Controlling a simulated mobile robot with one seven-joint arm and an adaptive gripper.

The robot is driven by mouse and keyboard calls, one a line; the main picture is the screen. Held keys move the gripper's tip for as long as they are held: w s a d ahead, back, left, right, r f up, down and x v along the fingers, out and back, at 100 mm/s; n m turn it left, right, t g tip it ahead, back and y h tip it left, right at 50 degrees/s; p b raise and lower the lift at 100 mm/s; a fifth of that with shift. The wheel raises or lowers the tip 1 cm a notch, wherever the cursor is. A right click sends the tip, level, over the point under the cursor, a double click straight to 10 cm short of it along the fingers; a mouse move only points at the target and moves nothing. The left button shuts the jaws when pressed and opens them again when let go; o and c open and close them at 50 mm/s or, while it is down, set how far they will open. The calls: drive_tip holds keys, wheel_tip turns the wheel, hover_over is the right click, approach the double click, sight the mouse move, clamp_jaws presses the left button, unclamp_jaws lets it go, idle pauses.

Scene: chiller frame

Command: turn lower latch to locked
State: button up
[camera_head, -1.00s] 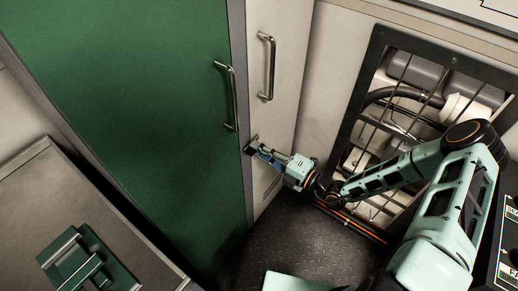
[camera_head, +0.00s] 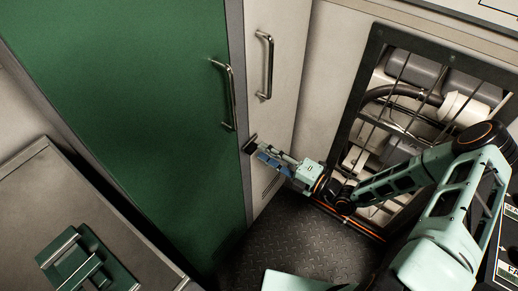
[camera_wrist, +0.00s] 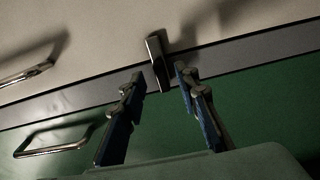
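The lower latch is a small dark bar (camera_wrist: 157,60) on the grey door frame between the green door and the pale panel. In the head view the latch (camera_head: 249,144) shows small at the frame's edge, partly behind the fingers. My gripper (camera_head: 262,151) reaches it from the right. In the wrist view my gripper (camera_wrist: 160,76) is open, with one blue-and-dark finger on each side of the latch's near end. A gap shows on both sides of the latch. I cannot tell how deep the fingertips reach around it.
The green door (camera_head: 130,110) has a metal bar handle (camera_head: 225,95) above the latch. The pale panel has another handle (camera_head: 266,65). A barred opening (camera_head: 420,110) with pipes lies behind my arm. A grey counter (camera_head: 60,205) holds a green object (camera_head: 88,262) at lower left.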

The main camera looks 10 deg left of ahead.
drive_tip(key=v, duration=0.8)
drive_tip(key=shift+d, duration=0.25)
drive_tip(key=shift+s, duration=0.15)
